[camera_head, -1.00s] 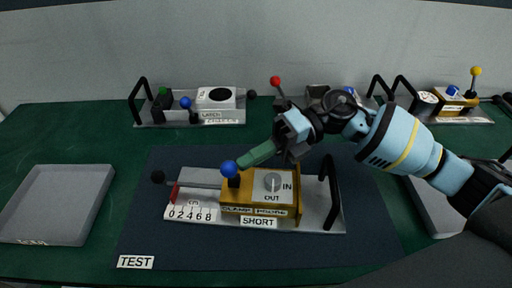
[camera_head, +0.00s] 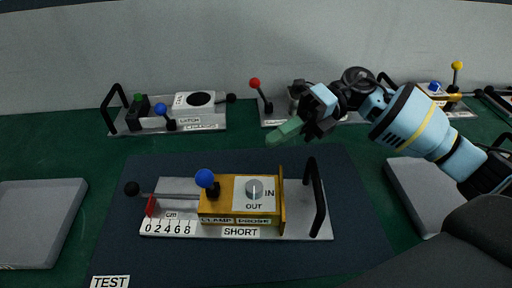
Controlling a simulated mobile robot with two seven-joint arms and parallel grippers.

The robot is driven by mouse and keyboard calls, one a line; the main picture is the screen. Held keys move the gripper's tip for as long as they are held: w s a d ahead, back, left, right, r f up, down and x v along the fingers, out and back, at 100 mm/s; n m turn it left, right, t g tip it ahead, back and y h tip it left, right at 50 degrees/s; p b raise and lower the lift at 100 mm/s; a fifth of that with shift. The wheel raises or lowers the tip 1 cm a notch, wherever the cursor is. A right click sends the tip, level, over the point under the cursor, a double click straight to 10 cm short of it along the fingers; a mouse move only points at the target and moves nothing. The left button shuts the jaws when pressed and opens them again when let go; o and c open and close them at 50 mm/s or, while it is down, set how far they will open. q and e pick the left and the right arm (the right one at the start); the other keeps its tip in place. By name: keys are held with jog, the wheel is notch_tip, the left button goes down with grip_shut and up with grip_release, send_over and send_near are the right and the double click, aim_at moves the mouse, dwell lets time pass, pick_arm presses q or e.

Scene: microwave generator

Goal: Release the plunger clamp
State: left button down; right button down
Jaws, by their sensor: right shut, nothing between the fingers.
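The yellow plunger unit labelled CLAMP, PROBE and SHORT (camera_head: 225,212) sits on a metal plate on the dark TEST mat. A blue ball knob (camera_head: 205,178) stands up at its left end. A round grey dial (camera_head: 254,190) is marked IN and OUT. The plunger rod with a black ball end (camera_head: 132,188) reaches left over a red marker and a 0 2 4 6 8 cm scale (camera_head: 168,228). My right gripper (camera_head: 285,132), with green fingers, is shut and empty, above and behind the unit and apart from the blue knob. My left gripper is not in view.
A black handle (camera_head: 316,200) rises at the unit's right end. A latch unit (camera_head: 190,112) with a blue knob stands behind left; another with a red knob (camera_head: 254,84) is behind the gripper. Grey trays (camera_head: 35,225) lie at left and right. The front mat (camera_head: 220,265) is clear.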

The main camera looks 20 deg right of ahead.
jog(key=v, duration=0.3)
jog(key=shift+d+b, duration=0.2)
jog(key=shift+b, duration=0.1)
dwell(0.3)
